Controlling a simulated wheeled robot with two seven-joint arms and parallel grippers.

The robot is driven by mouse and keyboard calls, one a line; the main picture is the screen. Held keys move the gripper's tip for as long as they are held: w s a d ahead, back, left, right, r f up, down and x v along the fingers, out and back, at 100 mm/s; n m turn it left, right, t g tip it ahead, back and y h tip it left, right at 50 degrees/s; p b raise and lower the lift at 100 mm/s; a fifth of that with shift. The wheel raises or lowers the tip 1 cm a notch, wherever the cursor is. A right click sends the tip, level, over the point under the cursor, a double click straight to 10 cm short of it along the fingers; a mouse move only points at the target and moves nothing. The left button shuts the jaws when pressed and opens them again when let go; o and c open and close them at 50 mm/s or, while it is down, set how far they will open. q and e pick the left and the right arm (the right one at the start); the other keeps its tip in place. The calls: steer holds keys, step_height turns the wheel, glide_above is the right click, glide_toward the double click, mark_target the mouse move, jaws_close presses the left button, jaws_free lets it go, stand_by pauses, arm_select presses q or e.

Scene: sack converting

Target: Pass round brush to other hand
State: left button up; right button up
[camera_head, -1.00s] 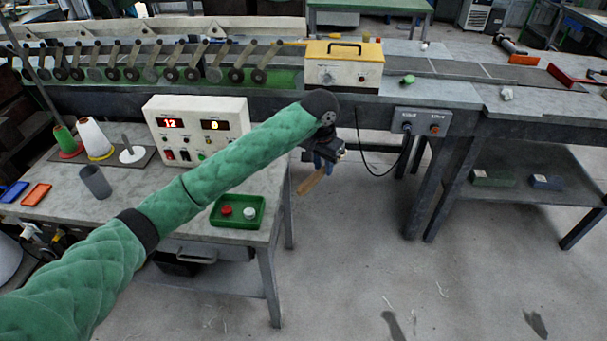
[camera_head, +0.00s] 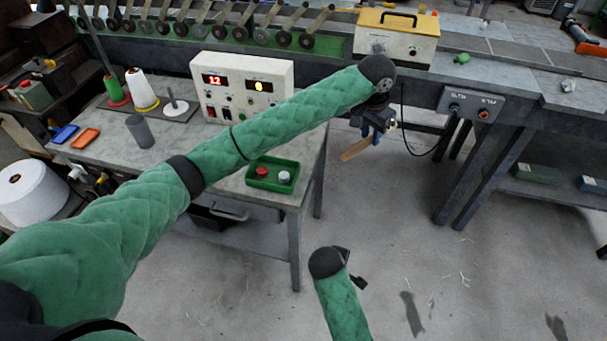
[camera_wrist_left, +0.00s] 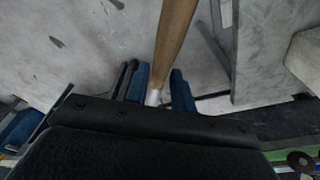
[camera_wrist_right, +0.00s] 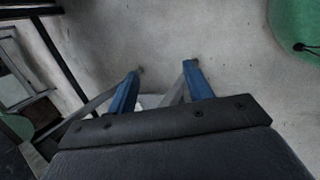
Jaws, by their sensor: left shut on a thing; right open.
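The round brush (camera_head: 357,149) shows in the head view as a light wooden handle hanging below my left gripper (camera_head: 378,127). My left gripper is shut on it, in the air right of the table. In the left wrist view the brown handle (camera_wrist_left: 174,40) runs up and away between the blue fingers (camera_wrist_left: 155,92), with a pale metal part at the grip. The brush's bristles are hidden. My right gripper (camera_wrist_right: 158,85) is open and empty in the right wrist view, with bare floor beyond. In the head view my right arm is low, below the brush and apart from it.
A worktable (camera_head: 230,184) at left holds a control box (camera_head: 243,87), thread cones, a grey cup (camera_head: 139,131) and a green tray (camera_head: 272,174). A long bench with a yellow machine (camera_head: 397,36) runs along the back.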

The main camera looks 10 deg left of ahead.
steer(key=w+a+r+n+t+h, duration=0.1)
steer(key=w+a+r+n+t, duration=0.2)
steer(key=r, duration=0.5)
steer(key=w+a+r+n+h, duration=0.2)
steer(key=w+a+r+n, duration=0.2)
steer(key=r, duration=0.5)
steer(key=n+t+h, duration=0.3)
steer(key=n, duration=0.2)
glide_toward(349, 150)
steer(key=s+a+f, duration=0.2)
steer(key=s+a, duration=0.2)
steer(key=s, duration=0.1)
steer(key=w+d, duration=0.2)
steer(key=w, duration=0.1)
steer(key=w+d, duration=0.6)
steer(key=shift+w+f, duration=0.1)
steer(key=shift+w, duration=0.3)
steer(key=x, duration=0.3)
steer(key=shift+w+f, duration=0.1)
steer(key=shift+f, duration=0.05)
steer(key=shift+w+d+f, duration=0.25)
steer(key=shift+w+d, duration=0.1)
steer(key=shift+w, duration=0.15)
steer(key=c, duration=1)
arm_select(q)
steer(key=o, duration=1.1)
arm_select(e)
steer(key=shift+c, duration=0.5)
